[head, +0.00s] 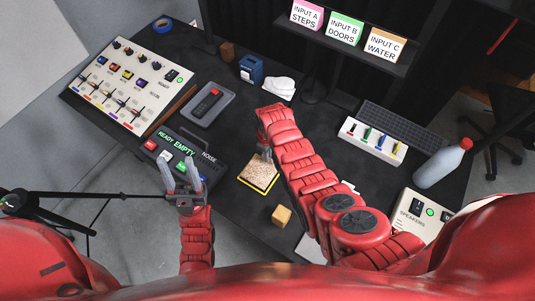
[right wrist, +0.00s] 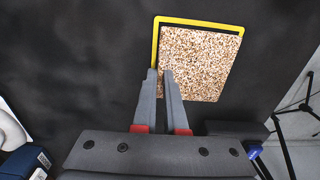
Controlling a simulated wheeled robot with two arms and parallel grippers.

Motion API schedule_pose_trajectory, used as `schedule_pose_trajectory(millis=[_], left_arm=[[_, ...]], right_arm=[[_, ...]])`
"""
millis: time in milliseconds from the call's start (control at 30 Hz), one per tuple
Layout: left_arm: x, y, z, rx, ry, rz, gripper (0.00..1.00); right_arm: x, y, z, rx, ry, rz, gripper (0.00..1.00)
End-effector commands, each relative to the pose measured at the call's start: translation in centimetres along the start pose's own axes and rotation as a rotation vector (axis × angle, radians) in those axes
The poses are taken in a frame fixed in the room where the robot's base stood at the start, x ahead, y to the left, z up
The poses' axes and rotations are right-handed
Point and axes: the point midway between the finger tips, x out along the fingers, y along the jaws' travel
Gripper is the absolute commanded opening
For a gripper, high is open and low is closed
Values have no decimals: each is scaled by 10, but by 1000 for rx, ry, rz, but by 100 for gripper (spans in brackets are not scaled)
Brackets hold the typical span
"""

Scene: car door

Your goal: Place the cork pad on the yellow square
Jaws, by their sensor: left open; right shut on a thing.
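The speckled tan cork pad (head: 261,170) lies at the middle of the dark table; it also shows in the right wrist view (right wrist: 200,62). The yellow square (right wrist: 200,19) shows as a yellow outline along two sides of the pad, with a dark gap between. The pad covers much of the square and is shifted off its centre. My right gripper (right wrist: 160,72) is shut on the cork pad at one corner; the forearm hides part of this in the head view. My left gripper (head: 178,158) is open and empty over the table's near edge, left of the pad.
A black noise box (head: 183,152) stands left of the pad. A small yellow-tan block (head: 281,215) lies nearer the table edge. A button panel (head: 125,80) is at the left.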

Motion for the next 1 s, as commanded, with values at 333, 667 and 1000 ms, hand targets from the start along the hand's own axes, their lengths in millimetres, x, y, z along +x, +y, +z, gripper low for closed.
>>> schedule_pose_trajectory(millis=[333,667,1000], left_arm=[[-3,0,1,0,0,0,50],[-3,0,0,0,0,0,50],[-6,0,1,0,0,0,50]], right_arm=[[3,0,0,0,0,0,24],[3,0,0,0,0,0,39],[-13,1,-1,0,2,2,39]])
